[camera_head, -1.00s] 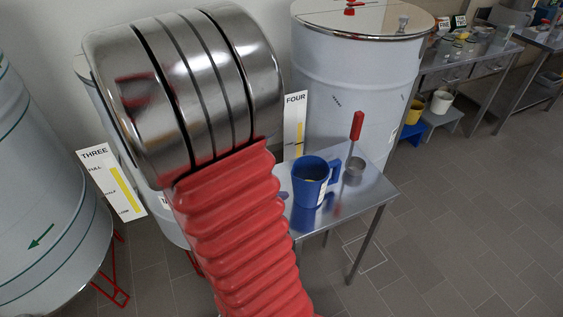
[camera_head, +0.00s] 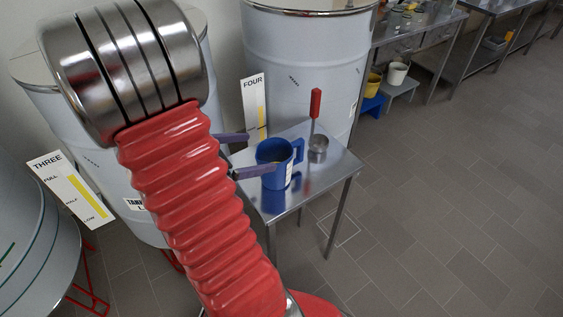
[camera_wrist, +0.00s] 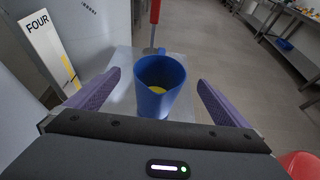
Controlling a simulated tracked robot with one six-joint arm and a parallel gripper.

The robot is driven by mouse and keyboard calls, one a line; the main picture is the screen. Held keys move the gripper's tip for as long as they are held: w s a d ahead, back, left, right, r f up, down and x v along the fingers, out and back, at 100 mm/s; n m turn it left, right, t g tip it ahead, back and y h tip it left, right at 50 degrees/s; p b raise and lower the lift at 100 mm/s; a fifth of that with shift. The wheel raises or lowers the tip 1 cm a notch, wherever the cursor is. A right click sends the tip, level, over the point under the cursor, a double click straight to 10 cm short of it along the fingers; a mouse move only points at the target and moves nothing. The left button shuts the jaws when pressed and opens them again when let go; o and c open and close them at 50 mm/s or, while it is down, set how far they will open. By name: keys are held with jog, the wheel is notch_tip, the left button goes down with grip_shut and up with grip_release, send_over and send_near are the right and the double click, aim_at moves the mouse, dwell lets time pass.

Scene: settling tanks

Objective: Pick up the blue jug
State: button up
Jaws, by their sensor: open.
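The blue jug (camera_head: 273,158) stands upright on a small steel table (camera_head: 330,172), with its handle on the right side in the head view. In the wrist view the jug (camera_wrist: 160,92) is straight ahead, and something yellow shows inside it. My gripper (camera_head: 252,155) is open, with its two purple fingers spread. In the head view one fingertip is beside the jug's near side and the other is at its far left. In the wrist view the fingers of my gripper (camera_wrist: 160,88) lie left and right of the jug, apart from it.
A steel ladle with a red handle (camera_head: 315,103) stands on the table just right of the jug. Large tank four (camera_head: 305,70) rises behind the table, with its gauge board (camera_head: 254,105) near the far finger. The floor to the right is open.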

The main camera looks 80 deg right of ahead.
aim_at(288, 148)
jog(key=shift+x, duration=2.6)
jog(key=shift+f, duration=0.1)
jog(key=shift+x, duration=2.6)
jog(key=shift+a, duration=0.1)
jog(key=shift+c, duration=0.5)
jog(key=c, duration=1.4)
